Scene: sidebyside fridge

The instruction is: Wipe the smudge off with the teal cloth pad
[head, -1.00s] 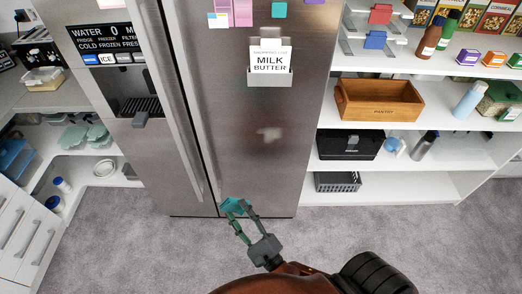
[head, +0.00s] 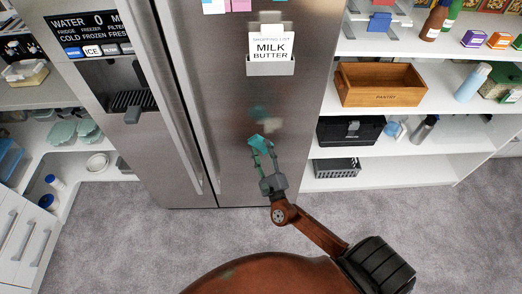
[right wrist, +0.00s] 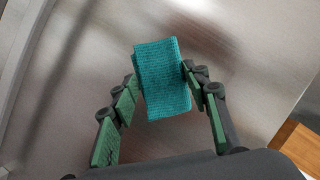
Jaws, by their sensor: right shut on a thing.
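The teal cloth pad (head: 259,143) is held between the fingertips of my right gripper (head: 262,149), in front of the right fridge door (head: 235,150). In the right wrist view the pad (right wrist: 163,85) sits between the green-lined fingers of the gripper (right wrist: 162,73). A pale smudge (head: 271,117) shows on the steel door just above the pad, next to a faint teal reflection. The pad looks apart from the door; the exact gap is hard to tell. I cannot make out the smudge clearly in the right wrist view. My left gripper is not in view.
A shopping-list holder (head: 270,65) is fixed on the door above the smudge. Long door handles (head: 183,110) run to the left. Open shelves with a wooden pantry crate (head: 380,96) and a black toolbox (head: 346,131) stand to the right. The carpet in front is clear.

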